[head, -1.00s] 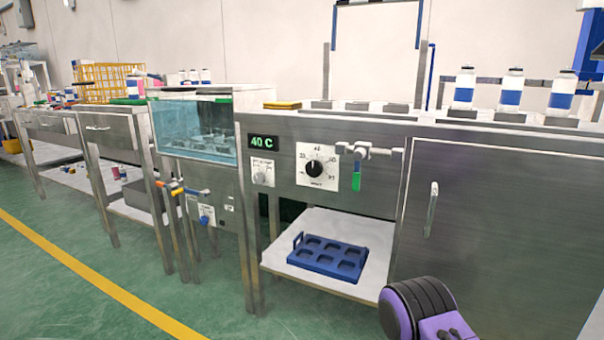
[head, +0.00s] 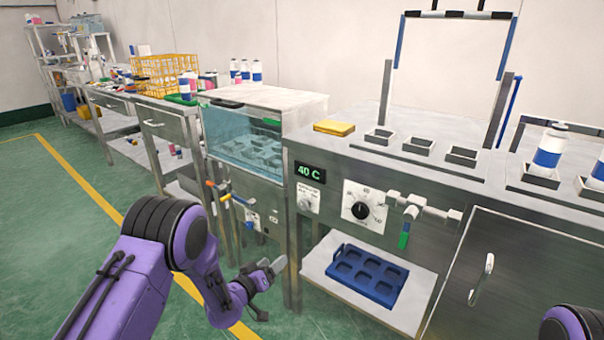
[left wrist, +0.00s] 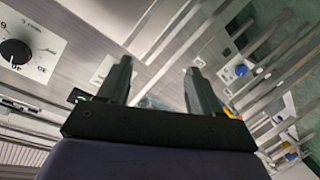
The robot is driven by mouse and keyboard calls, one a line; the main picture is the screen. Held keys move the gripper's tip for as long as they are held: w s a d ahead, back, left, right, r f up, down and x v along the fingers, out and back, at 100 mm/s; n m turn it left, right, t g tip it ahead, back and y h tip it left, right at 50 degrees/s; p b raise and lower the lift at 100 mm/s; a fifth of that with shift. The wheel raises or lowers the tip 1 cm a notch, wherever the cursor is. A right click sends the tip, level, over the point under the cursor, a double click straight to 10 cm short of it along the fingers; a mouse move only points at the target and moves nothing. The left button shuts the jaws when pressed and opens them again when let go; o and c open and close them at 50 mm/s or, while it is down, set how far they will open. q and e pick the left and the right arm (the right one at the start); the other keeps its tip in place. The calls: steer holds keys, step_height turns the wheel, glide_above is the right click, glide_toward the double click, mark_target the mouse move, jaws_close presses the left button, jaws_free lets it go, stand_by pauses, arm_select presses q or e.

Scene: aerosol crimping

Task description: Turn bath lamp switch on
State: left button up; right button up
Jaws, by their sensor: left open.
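The water bath (head: 255,140) is a clear-walled tank beside the steel cabinet. A white plate with a small light knob (head: 308,202) sits below the green "40 C" display (head: 308,172). A blue knob (head: 253,220) is on the panel under the bath; it also shows in the left wrist view (left wrist: 240,70). I cannot read which control is the lamp switch. My left gripper (head: 268,280) is open and empty, low in front of the cabinet, apart from these controls. In the left wrist view its two fingers (left wrist: 160,88) stand apart. My right gripper is not in view.
A black dial (head: 360,210) and a green-handled valve (head: 405,230) are on the cabinet front. A blue tray (head: 368,277) lies on the lower shelf. Orange-handled valves (head: 225,195) stick out near the bath. The green floor at left is clear.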

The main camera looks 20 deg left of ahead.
mark_target(302, 205)
arm_select(q)
steer(key=w+d+r+m+t+h+p, duration=0.1)
steer(key=w+r+m+t+h+p, duration=0.3)
steer(key=r, duration=0.7)
steer(key=w+d+b, duration=0.1)
steer(key=w, duration=0.2)
steer(key=w+d+n+g+y+b, duration=0.1)
steer(key=w, duration=0.3)
steer(key=w+d+n+g+b, duration=0.1)
steer(key=w+b, duration=0.1)
steer(key=w, duration=0.1)
steer(key=shift+w+d, duration=0.2)
steer(key=shift+w, duration=0.2)
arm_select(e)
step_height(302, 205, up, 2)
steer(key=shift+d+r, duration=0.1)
arm_select(q)
steer(key=c, duration=1.1)
